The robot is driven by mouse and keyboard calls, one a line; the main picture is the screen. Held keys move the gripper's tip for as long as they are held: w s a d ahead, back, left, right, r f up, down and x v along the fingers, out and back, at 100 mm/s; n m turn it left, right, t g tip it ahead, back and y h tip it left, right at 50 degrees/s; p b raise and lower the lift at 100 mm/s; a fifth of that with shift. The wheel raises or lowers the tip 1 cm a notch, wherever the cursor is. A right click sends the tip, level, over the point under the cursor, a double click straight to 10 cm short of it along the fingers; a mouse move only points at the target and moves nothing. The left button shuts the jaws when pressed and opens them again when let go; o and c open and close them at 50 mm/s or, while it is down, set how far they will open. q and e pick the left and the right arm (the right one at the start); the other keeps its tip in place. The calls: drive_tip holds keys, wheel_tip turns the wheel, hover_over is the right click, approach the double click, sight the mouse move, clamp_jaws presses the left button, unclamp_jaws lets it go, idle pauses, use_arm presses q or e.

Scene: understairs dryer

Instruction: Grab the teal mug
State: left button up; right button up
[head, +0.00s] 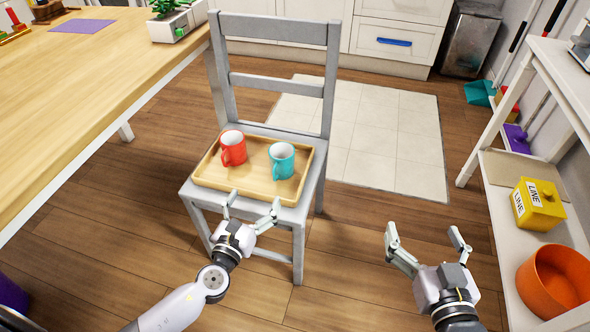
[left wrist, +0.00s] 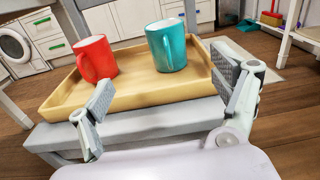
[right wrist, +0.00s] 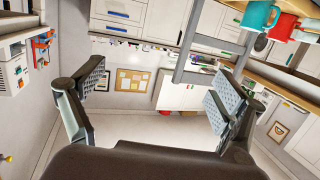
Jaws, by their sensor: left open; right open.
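The teal mug (head: 281,161) stands upright on the right side of a wooden tray (head: 219,182), which rests on the seat of a grey chair (head: 273,133). The teal mug also shows in the left wrist view (left wrist: 167,46), beyond the fingers. A red mug (head: 233,148) stands to its left on the same tray. My left gripper (head: 252,205) is open and empty at the front edge of the chair seat, short of the tray and mugs. My right gripper (head: 428,243) is open and empty over the floor, right of the chair. The mugs show at the top right of the right wrist view (right wrist: 262,15).
A wooden table (head: 90,88) stands left of the chair. A white shelf (head: 545,150) at right holds a yellow box (head: 538,204) and an orange bowl (head: 556,281). The floor between chair and shelf is clear. A pale mat (head: 370,135) lies behind the chair.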

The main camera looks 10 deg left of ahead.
sight(275, 161)
use_arm(q)
drive_tip(key=w, duration=0.7)
drive_tip(key=w+d+b, duration=0.1)
drive_tip(key=w, duration=0.3)
drive_tip(key=shift+w+r, duration=0.2)
drive_tip(key=shift+w, duration=0.35)
drive_tip(key=w, duration=0.2)
drive_tip(key=w+d+b, duration=0.1)
drive_tip(key=w, duration=0.1)
drive_tip(key=shift+w+f, duration=0.1)
drive_tip(key=shift+w, duration=0.55)
use_arm(e)
wheel_tip(275, 161, up, 12)
drive_tip(key=s+a+t+y, duration=0.1)
drive_tip(key=t+y, duration=0.1)
drive_tip(key=t, duration=0.4)
drive_tip(key=shift+a+f+t, duration=0.15)
drive_tip(key=shift+f+t, duration=0.05)
drive_tip(key=shift+t, duration=0.2)
use_arm(q)
drive_tip(key=shift+c, duration=0.2)
use_arm(e)
drive_tip(key=shift+s, duration=0.1)
use_arm(q)
drive_tip(key=c, duration=1.4)
use_arm(e)
drive_tip(key=shift+f, duration=0.1)
